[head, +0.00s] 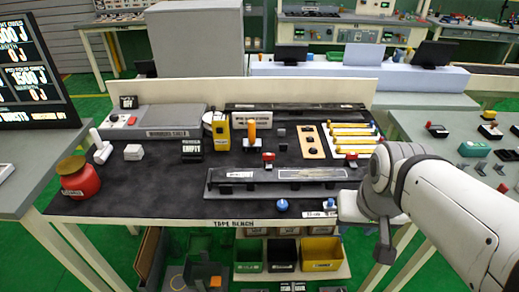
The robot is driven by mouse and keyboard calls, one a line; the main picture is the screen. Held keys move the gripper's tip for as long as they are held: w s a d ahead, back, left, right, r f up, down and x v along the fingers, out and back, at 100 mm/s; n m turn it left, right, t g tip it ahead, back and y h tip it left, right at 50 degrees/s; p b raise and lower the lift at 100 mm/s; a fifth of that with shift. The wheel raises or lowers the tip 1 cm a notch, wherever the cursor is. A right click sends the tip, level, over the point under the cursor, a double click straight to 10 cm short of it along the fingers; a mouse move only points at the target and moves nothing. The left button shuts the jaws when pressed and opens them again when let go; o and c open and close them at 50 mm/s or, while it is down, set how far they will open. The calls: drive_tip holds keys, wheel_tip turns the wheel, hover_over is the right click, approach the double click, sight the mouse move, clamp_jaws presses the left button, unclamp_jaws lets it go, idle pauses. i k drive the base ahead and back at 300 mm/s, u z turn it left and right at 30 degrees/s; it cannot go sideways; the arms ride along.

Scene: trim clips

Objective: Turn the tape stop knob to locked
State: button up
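The tape bench (130,200) has a black top and a label on its front edge. A blue knob (282,205) sits near the front edge. A second small blue knob (330,203) is to its right, above a small white label too small to read. I cannot tell for certain which is the tape stop knob, nor its setting. My arm comes in from the right. My gripper (384,252) hangs at the bench's front right corner, right of both blue knobs and apart from them. Its fingers are too dark and small to tell open from shut.
A long grey fixture (290,184) lies behind the knobs, with a red-topped clamp (268,158) at its back. A yellow dispenser (217,131) and yellow sticks (352,133) stand farther back. A red jar (78,178) is at left. Bins sit below. The front left top is clear.

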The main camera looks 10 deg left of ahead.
sight(281, 204)
drive_tip(key=u, duration=0.8)
drive_tip(key=k, duration=1.3)
drive_tip(key=z, duration=0.45)
drive_tip(key=i, duration=1)
drive_tip(key=z, duration=0.05)
